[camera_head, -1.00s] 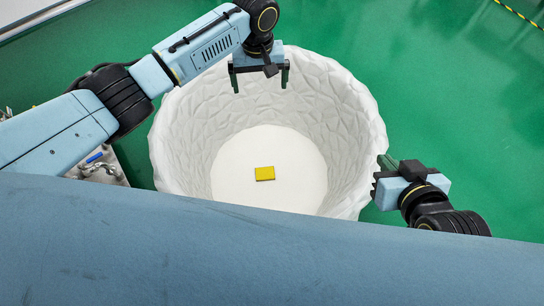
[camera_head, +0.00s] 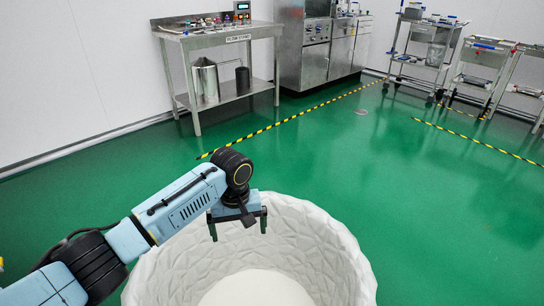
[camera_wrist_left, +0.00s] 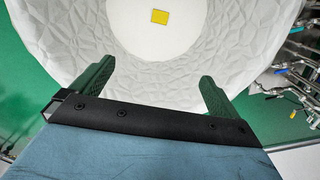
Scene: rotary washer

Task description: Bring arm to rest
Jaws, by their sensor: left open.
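My left arm comes in from the left in the head view, and my left gripper (camera_head: 238,226) hangs over the far part of the white faceted bin (camera_head: 345,262). The gripper is open and empty, its two fingers apart and pointing down. In the left wrist view the open green fingers (camera_wrist_left: 155,92) show above the bin's wall (camera_wrist_left: 55,32). A yellow block (camera_wrist_left: 160,17) lies on the bin's white floor, well clear of the fingers. The block is out of the head view now. My right gripper is not in view.
A steel table (camera_head: 221,38) with a control box stands at the back left. Steel cabinets (camera_head: 318,48) and wheeled carts (camera_head: 425,45) stand along the back. Green floor (camera_head: 320,150) with yellow-black tape is open between them and the bin.

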